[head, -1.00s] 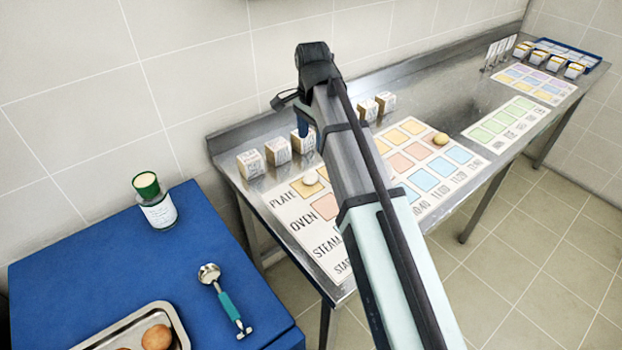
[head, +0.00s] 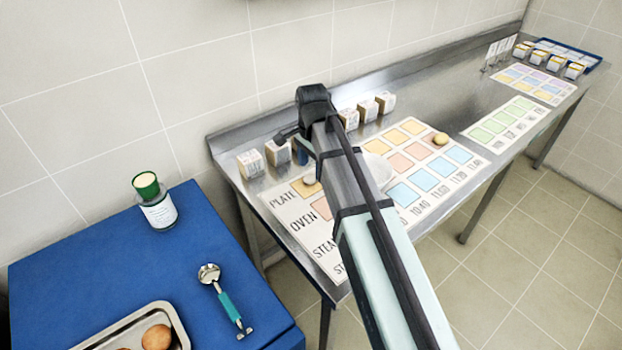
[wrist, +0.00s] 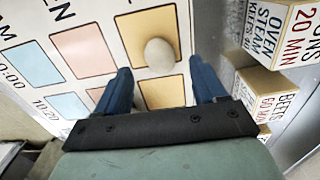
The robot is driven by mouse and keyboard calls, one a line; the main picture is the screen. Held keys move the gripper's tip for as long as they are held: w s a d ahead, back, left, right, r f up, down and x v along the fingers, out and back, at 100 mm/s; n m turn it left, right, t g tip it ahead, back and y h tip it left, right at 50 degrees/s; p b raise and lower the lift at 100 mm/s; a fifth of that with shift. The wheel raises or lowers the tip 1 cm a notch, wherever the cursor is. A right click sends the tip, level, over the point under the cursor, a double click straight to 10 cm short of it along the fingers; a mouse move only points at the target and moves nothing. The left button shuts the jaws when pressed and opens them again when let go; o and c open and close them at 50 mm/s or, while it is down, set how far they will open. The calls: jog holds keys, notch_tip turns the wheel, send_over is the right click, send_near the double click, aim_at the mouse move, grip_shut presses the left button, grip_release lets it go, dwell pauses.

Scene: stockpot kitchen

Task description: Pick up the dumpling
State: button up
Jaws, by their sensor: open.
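In the wrist view the dumpling (wrist: 159,55) lies at the edge of a yellow square, ahead of the space between my two blue fingers. My gripper (wrist: 162,88) is open and empty, with one finger on each side of a yellow square. In the head view my arm hides most of my gripper; a bit of blue finger shows just behind the dumpling. I cannot tell how high the fingertips are above the sheet.
Labelled boxes (head: 250,164) stand along the wall beside my gripper; one box (wrist: 262,92) is close to the right finger. A white round dish (head: 379,172) is partly behind my arm. A blue table (head: 105,245) is at left.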

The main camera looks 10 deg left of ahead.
aim_at(311, 175)
notch_tip(311, 175, down, 3)
jog(key=shift+f, duration=0.15)
jog(key=c, duration=1.1)
jog(key=shift+c, duration=0.2)
